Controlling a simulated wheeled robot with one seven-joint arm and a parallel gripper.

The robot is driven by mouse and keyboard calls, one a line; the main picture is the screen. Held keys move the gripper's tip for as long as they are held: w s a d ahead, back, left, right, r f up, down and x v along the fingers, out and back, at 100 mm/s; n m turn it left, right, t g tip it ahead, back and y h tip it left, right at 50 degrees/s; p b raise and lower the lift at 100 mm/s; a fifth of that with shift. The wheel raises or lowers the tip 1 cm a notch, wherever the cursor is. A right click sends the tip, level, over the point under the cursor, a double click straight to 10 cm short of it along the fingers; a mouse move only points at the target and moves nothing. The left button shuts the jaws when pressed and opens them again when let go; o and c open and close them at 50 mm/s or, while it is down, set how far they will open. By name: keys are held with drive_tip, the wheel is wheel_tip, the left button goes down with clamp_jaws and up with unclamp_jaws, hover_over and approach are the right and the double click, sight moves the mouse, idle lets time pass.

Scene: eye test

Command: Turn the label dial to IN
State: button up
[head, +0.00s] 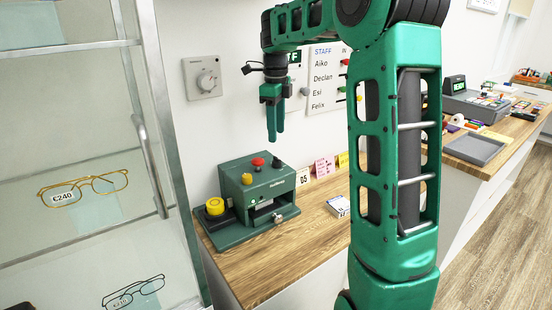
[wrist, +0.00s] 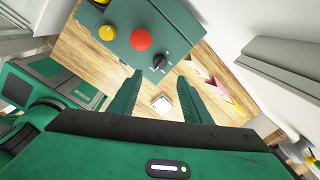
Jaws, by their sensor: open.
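A green machine (head: 262,196) stands on the wooden counter. A black knob (head: 276,162), possibly the label dial, sits on its top right of a red button (head: 258,161); a yellow knob (head: 247,179) is near the left front. In the wrist view the black knob (wrist: 158,62) has a pale pointer line, but I cannot read any marking around it. My gripper (head: 274,141) hangs above and behind the machine's right part, fingers pointing down and clear of it. In the wrist view my gripper (wrist: 160,80) is open and empty.
A round yellow button (head: 215,206) sits on the machine's left side. A wall dial (head: 206,80) is behind. Cards (head: 324,167) and a small white box (head: 339,206) stand to the right. A glass cabinet (head: 80,150) closes off the left.

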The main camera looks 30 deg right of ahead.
sight(277, 162)
drive_tip(key=f, duration=1)
drive_tip(key=shift+w+d+f, duration=0.1)
drive_tip(key=shift+d+f, duration=0.15)
drive_tip(key=shift+c, duration=0.2)
drive_tip(key=c, duration=1)
